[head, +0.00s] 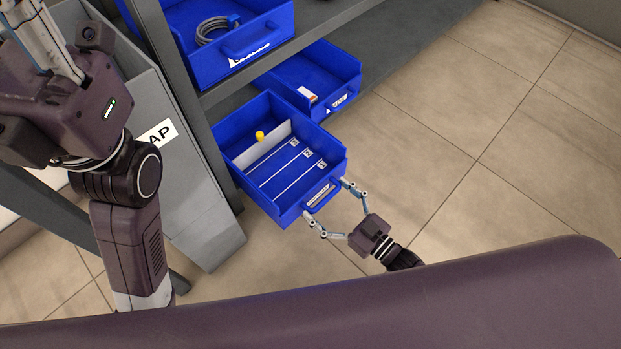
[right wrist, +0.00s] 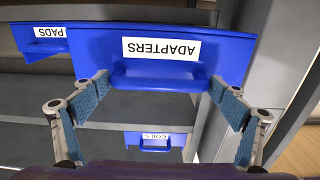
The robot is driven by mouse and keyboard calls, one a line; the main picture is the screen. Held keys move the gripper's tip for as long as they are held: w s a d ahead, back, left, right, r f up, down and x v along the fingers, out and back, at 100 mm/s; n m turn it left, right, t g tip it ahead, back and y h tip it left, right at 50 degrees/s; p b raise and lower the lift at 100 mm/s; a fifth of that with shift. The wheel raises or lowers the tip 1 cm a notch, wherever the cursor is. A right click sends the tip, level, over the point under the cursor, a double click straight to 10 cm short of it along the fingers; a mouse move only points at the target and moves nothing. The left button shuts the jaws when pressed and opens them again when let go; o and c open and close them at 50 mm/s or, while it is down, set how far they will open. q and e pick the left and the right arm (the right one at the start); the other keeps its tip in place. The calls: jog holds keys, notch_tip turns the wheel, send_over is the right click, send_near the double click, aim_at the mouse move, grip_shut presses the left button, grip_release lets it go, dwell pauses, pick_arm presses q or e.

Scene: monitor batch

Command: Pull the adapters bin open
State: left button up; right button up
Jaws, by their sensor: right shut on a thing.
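The blue adapters bin (head: 265,195) juts out from the lower shelf, further than the bin beside it. Inside are a light divider, several thin strips with small labels and a yellow piece (head: 260,136). The bin's front shows upside down in the right wrist view, with the ADAPTERS label (right wrist: 161,49) and the blue handle (right wrist: 160,80). My right gripper (head: 328,203) is shut on this handle, its blue-padded fingers at the handle's two ends.
The blue pads bin (head: 348,92) sits beside the adapters bin. A blue bin with a coiled cable (head: 215,80) is on the shelf above. A tall grey container (head: 200,205) with a label ending in AP stands left. The tiled floor (head: 470,110) at right is clear.

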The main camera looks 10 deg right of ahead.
jog(key=shift+v, duration=1)
jog(key=o, duration=1.5)
jog(key=v, duration=1.2)
